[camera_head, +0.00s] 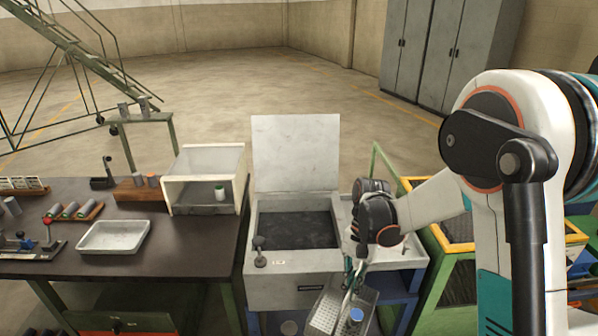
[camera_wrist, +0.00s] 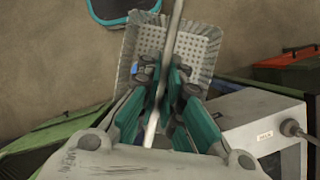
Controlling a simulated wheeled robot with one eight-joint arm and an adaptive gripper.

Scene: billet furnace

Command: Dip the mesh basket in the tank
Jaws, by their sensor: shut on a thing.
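The mesh basket (camera_head: 325,312) is a grey perforated tray. It hangs in front of the tank's right front side, outside the tank, and also shows in the wrist view (camera_wrist: 205,42). A blue-topped piece (camera_head: 356,315) appears in it in the head view. My gripper (camera_head: 350,282) is shut on the basket's thin rod handle (camera_wrist: 152,125); its teal fingers (camera_wrist: 160,105) flank the rod. The tank (camera_head: 265,288) is a pale box with its lid (camera_head: 296,152) raised and dark contents (camera_head: 295,230) inside. Its side shows in the wrist view (camera_wrist: 255,135).
Left of the tank, a dark workbench (camera_head: 195,262) carries a white tray (camera_head: 113,237) and an open-fronted cabinet (camera_head: 205,180). A yellow-edged green frame (camera_head: 435,238) stands close on the right. A knobbed lever (camera_head: 259,250) rises at the tank's front left. Open floor lies behind.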

